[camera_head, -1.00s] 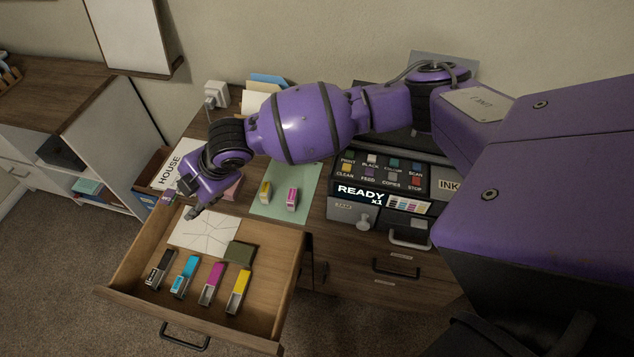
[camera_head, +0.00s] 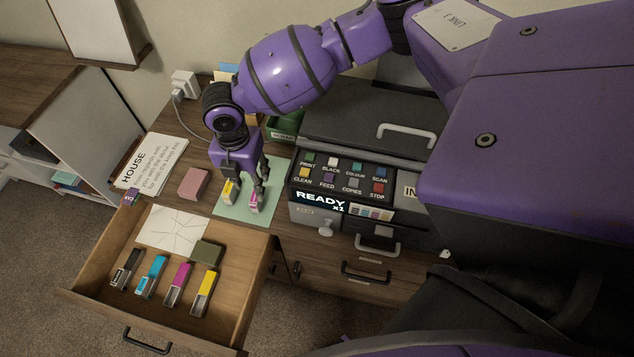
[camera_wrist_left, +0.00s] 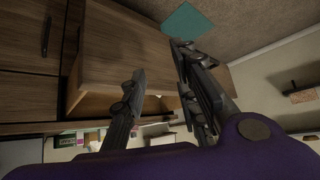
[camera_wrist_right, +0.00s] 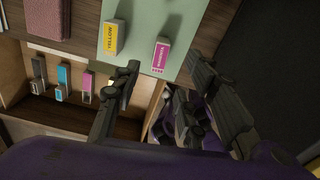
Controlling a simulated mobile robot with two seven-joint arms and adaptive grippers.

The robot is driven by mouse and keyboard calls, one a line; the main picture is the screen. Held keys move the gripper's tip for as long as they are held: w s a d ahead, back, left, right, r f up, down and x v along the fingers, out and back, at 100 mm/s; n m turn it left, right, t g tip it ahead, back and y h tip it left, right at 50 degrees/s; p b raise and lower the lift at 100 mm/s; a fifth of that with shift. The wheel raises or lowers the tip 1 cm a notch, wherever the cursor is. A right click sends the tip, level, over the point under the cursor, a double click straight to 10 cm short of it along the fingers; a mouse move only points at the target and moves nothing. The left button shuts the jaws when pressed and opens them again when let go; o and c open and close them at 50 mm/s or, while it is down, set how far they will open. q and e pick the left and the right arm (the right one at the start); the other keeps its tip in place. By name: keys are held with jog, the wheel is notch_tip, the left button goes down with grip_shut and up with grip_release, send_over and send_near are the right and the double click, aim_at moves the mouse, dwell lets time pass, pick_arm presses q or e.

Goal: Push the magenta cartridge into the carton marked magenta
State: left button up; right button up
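My right gripper (camera_head: 245,180) points down there, fingers apart; one finger is near the yellow cartridge, the other near the magenta one. In the right wrist view the magenta cartridge (camera_wrist_right: 160,55) lies ahead of the open, empty fingers (camera_wrist_right: 167,72). The carton with the magenta top (camera_head: 178,283) lies in the open drawer between the cyan (camera_head: 151,276) and yellow (camera_head: 204,292) ones. My left gripper (camera_wrist_left: 157,75) is open and empty in its wrist view, and out of the head view.
The drawer (camera_head: 225,319) also holds a black carton (camera_head: 127,268), a white sheet (camera_head: 172,230) and an olive block (camera_head: 207,252). A pink block (camera_head: 194,184) lies left of the blotter. The printer (camera_head: 345,180) stands right of it. Left of the drawer is open floor.

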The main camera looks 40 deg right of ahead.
aim_at(255, 197)
notch_tip(255, 197, down, 7)
jog(key=shift+s+f, duration=0.1)
jog(key=shift+s, duration=0.05)
grip_shut()
dwell(0.4)
